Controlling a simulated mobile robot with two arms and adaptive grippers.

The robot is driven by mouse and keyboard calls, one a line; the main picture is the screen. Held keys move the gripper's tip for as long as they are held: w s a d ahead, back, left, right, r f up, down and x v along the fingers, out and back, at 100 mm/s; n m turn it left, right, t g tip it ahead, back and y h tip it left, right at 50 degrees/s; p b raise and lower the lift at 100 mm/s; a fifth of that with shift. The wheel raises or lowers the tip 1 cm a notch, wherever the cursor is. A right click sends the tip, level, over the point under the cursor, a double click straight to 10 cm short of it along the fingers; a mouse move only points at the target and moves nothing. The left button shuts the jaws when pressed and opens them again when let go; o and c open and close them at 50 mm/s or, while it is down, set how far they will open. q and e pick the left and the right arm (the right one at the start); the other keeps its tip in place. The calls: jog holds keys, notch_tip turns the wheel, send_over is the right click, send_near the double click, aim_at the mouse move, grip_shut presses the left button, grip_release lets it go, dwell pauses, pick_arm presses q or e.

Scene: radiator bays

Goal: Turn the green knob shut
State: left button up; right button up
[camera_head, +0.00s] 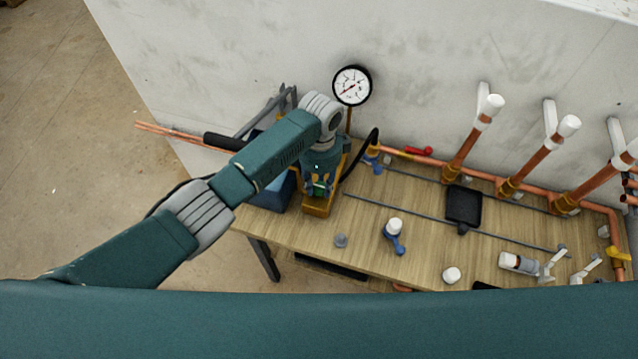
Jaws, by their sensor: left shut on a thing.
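My left gripper (320,187) points down over the pump at the back left of the bench, beneath its grey wrist. It is shut on the green knob (316,191), which shows only as a small green patch between the fingers. The rest of the knob is hidden by the gripper, so I cannot tell its turn angle. The blue pump tank (275,195) is partly covered by my left arm. A pressure gauge (352,85) with a white dial and a red needle stands behind the gripper. My right gripper is not in view.
Copper pipes with white-capped risers (478,135) run along the wall at the right. A black tray (463,205), a blue-handled valve with a white cap (394,228) and several small fittings lie on the wooden bench (350,235). A black hose (361,160) curves beside the gripper.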

aim_at(323, 184)
pick_arm(q)
jog(key=shift+w+d+r, duration=0.1)
jog(key=shift+d+r, duration=0.1)
jog(key=shift+d, duration=0.1)
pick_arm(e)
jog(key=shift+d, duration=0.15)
pick_arm(q)
jog(key=o, duration=1.1)
jog(key=shift+o, duration=0.2)
jog(key=shift+f, duration=0.1)
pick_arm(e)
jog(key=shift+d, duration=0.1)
pick_arm(q)
jog(key=shift+r, duration=0.35)
notch_tip(323, 184, up, 11)
jog(key=shift+r, duration=0.15)
jog(key=shift+w+d, duration=0.1)
